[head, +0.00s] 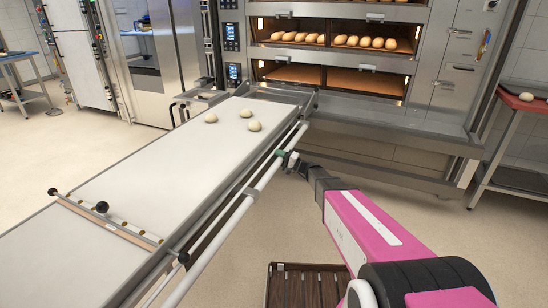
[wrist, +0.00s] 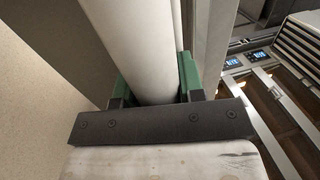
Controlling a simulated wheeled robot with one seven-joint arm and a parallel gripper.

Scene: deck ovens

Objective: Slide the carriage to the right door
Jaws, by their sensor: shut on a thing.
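The carriage (head: 150,180) is a long, pale, belt-topped loader carrying three round dough pieces (head: 211,118). Its far end stands at the oven front, before the left part. A white bar (head: 228,218) runs along its right side. My gripper (head: 283,154) is shut around this bar near the far end. In the wrist view, green-padded fingers (wrist: 156,85) sit on both sides of the white bar (wrist: 135,40). The right oven opening (head: 366,82) is on the lower lit deck, right of the left opening (head: 292,74); its deck looks empty.
Loaves (head: 365,42) lie in the upper deck. A ledge (head: 390,128) runs below the openings. A red-topped table (head: 525,103) stands at the far right, and a slatted dark crate (head: 305,285) is on the floor near me. The floor right of the carriage is mostly clear.

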